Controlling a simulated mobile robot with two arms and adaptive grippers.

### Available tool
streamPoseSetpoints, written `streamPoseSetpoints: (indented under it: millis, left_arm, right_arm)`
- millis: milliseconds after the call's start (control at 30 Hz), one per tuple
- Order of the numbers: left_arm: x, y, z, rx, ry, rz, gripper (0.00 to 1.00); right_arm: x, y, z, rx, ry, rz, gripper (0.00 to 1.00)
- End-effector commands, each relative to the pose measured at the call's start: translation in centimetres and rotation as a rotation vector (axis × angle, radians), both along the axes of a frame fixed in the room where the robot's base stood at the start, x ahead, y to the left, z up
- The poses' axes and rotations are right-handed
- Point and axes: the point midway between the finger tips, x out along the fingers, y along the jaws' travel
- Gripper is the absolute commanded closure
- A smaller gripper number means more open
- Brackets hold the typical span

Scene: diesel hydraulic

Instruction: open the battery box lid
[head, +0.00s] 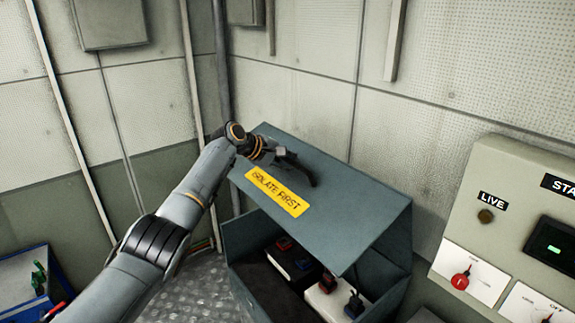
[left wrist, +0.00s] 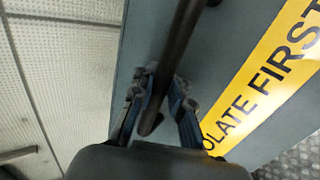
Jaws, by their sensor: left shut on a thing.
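The battery box (head: 244,284) is a grey-blue box in the lower middle of the head view. Its lid (head: 350,215) is tilted up, with a gap at the front showing the inside. A yellow "ISOLATE FIRST" label (head: 277,192) is on the lid; it also shows in the left wrist view (left wrist: 262,80). My left gripper (head: 284,156) is over the lid, shut on its dark bar handle (head: 306,172). In the left wrist view my left gripper's fingers (left wrist: 160,97) sit on both sides of the handle (left wrist: 182,38). My right gripper is not in view.
Inside the box are a dark battery (head: 290,262) and a white battery (head: 328,303) with red and blue terminal caps. A control panel (head: 505,215) with a red switch (head: 461,280) stands at right. A blue tray (head: 22,275) is at lower left. Walls close in behind the box.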

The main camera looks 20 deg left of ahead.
Motion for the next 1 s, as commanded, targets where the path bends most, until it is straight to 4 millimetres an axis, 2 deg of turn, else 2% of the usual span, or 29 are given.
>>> streamPoseSetpoints:
  millis: [33,667,700,833,1000]
  left_arm:
    - [0.39,-0.01,1.54,-0.003,-0.012,0.005,1.00]
    - [0.74,-0.10,1.92,0.014,0.002,0.005,1.00]
    - [0.75,-0.09,1.94,0.014,0.002,0.005,0.85]
    - [0.70,-0.08,1.82,0.015,0.005,0.005,0.61]
    - [0.62,-0.14,1.46,0.017,0.011,0.003,0.61]
  right_arm:
    - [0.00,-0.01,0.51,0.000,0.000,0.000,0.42]
    - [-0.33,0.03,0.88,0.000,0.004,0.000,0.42]
    - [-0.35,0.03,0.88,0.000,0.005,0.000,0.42]
    - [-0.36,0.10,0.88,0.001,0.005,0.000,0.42]
    - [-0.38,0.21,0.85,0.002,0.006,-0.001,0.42]
